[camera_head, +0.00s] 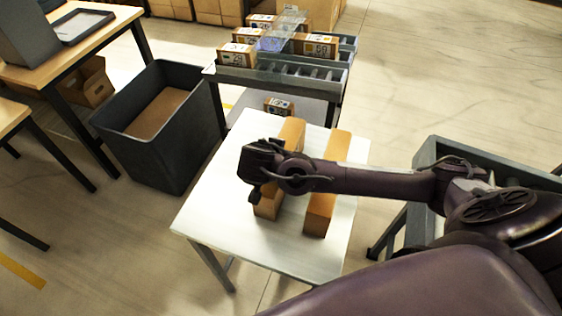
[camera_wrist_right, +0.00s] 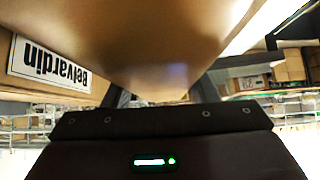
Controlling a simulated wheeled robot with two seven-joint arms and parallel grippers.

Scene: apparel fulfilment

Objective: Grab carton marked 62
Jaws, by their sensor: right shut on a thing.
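Two long brown cartons lie side by side on a white table (camera_head: 205,205). My right gripper (camera_head: 256,176) is at the left carton (camera_head: 268,205) and shut on it; my arm covers its middle. The right carton (camera_head: 322,200) lies apart, beside it. I can read no number on either one. In the right wrist view the held carton (camera_wrist_right: 150,35) fills the top, close to the camera. A brown carton face (camera_wrist_right: 75,35) at the left bears an upside-down label reading "Belvardin". My left gripper is out of view.
A grey rack (camera_head: 285,80) behind the table holds several small numbered boxes, one reading 59 (camera_head: 315,45). A dark bin (camera_head: 160,150) stands left of the table. A grey frame (camera_head: 425,165) stands close on the right. The table's front left is bare.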

